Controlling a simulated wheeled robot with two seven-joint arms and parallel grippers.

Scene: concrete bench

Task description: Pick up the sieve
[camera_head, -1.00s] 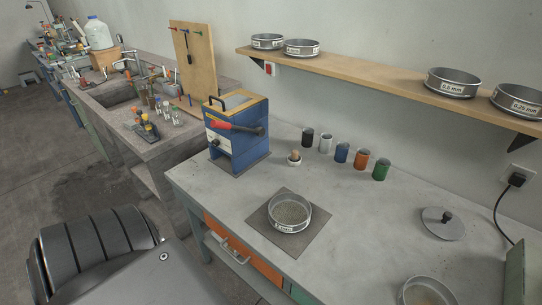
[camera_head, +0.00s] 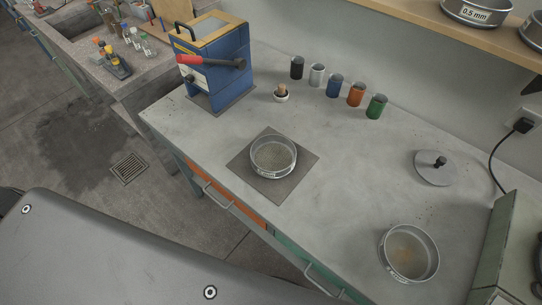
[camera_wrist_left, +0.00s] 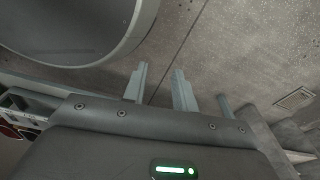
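A round metal sieve (camera_head: 273,157) with a label on its rim and grainy material inside sits upright on a dark square mat (camera_head: 300,173) on the bench. A second round metal sieve or pan (camera_head: 409,253), with a little tan material in it, stands near the bench's front right. My left gripper (camera_wrist_left: 160,82) shows in the left wrist view. Its two fingers are apart with nothing between them, over the concrete floor and away from the sieve. My right gripper is in neither view.
A blue machine (camera_head: 213,65) with a red handle stands at the back left. A lid (camera_head: 434,168) lies at right, left of a green box (camera_head: 497,255). A shelf (camera_head: 430,22) holds sieves.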

